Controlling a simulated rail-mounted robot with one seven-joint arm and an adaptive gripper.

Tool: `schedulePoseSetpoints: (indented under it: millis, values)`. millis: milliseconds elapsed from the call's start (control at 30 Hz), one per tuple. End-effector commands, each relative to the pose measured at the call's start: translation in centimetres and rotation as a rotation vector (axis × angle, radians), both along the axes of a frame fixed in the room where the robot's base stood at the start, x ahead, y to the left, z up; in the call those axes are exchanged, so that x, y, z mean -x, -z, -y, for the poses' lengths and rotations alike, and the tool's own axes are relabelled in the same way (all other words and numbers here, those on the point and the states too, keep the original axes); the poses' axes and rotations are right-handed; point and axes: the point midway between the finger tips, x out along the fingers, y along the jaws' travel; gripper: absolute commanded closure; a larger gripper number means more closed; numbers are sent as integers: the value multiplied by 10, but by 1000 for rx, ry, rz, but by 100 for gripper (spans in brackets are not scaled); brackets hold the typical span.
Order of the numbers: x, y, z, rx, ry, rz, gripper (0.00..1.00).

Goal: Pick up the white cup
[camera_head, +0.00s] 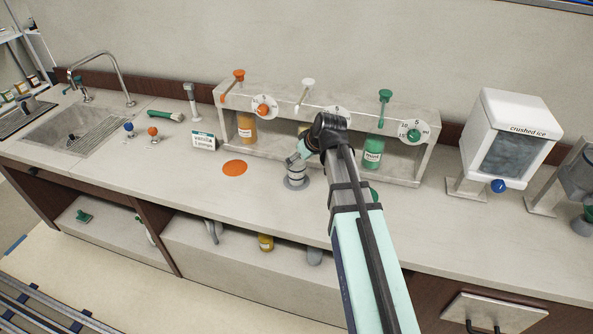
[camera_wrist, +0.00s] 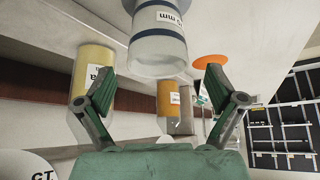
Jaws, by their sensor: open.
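The white cup (camera_head: 296,173) with grey bands stands upright on a grey round spot (camera_head: 293,186) on the counter, in front of the dispenser shelf. In the wrist view my gripper (camera_wrist: 160,78) is open, with one finger on each side below the cup and nothing visibly held. I cannot tell whether a finger touches the cup.
The dispenser shelf (camera_head: 410,100) holds a yellow-orange bottle (camera_head: 247,127) and a green bottle (camera_head: 373,152) behind the cup. An orange round spot (camera_head: 235,168) lies bare to the left. The crushed ice machine (camera_head: 510,135) stands right. The counter's front left is clear.

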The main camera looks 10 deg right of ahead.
Motion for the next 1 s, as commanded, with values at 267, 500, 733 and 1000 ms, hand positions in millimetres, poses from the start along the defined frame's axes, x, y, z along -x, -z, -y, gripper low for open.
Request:
schedulePoseSetpoints:
  millis: [267,500,733,1000]
  values:
    - [-17,22,-6,0,-1,-1,6]
    - [-19,28,-7,0,-1,1,6]
    - [-19,28,-7,0,-1,1,49]
    - [-18,28,-7,0,0,0,69]
